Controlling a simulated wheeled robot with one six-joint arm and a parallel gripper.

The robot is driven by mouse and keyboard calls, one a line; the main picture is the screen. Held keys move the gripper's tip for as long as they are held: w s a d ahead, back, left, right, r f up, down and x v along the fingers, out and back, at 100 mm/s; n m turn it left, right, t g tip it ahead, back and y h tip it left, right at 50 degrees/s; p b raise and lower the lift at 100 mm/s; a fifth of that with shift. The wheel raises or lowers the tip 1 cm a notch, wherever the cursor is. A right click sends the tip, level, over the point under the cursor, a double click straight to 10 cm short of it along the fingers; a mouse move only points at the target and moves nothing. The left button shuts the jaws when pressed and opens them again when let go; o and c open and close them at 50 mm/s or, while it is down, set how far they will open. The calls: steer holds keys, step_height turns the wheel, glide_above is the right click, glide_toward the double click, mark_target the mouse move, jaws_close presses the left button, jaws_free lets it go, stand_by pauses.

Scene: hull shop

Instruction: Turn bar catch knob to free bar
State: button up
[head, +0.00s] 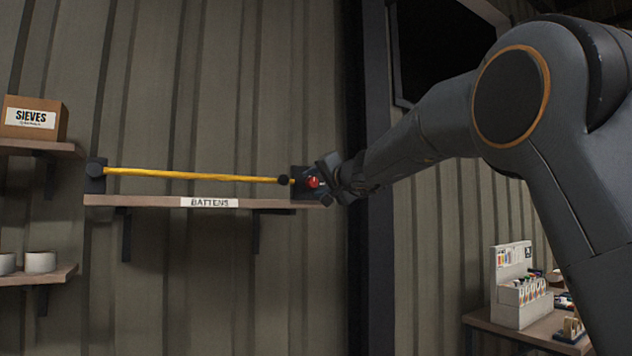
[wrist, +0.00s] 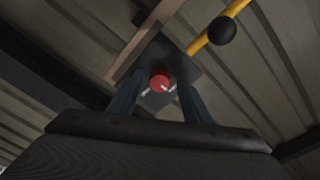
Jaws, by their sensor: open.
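The red catch knob (head: 313,182) sits on a dark plate at the right end of the shelf. In the wrist view the knob (wrist: 159,82) lies between the fingertips of my gripper (wrist: 158,92), with light marks beside it. My gripper (head: 328,180) is open around or just in front of the knob; I cannot tell whether either finger touches it. The yellow bar (head: 195,176) runs across above the shelf, from a dark bracket (head: 95,172) at left to the catch plate (wrist: 182,62) at right. A black ball (wrist: 222,30) is on the bar near the catch end.
The shelf (head: 150,201) labelled BATTENS looks empty under the bar. At left are a SIEVES box (head: 34,118) on a shelf and pale round containers (head: 40,262). A dark post (head: 372,260) stands right of the catch. A bench (head: 535,331) with a white rack is lower right.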

steer(key=shift+c, duration=0.4)
steer(key=c, duration=1)
steer(key=shift+o, duration=0.2)
steer(key=shift+m, duration=0.3)
steer(key=m, duration=0.3)
steer(key=shift+r+m, duration=0.1)
steer(key=shift+m, duration=0.2)
steer(key=m, duration=0.4)
steer(key=shift+r+g, duration=0.1)
steer(key=shift+g, duration=0.2)
steer(key=m+p, duration=0.1)
steer(key=m, duration=0.3)
steer(key=shift+d+r+m+p, duration=0.1)
steer(key=shift+m+p, duration=0.2)
steer(key=shift+p, duration=0.05)
steer(key=shift+w+m+g+y+p, duration=0.1)
steer(key=shift+m+g+y+p, duration=0.2)
steer(key=shift+m, duration=0.75)
steer(key=shift+m+g+p, duration=0.1)
steer(key=shift+m+p, duration=0.25)
steer(key=shift+m, duration=0.7)
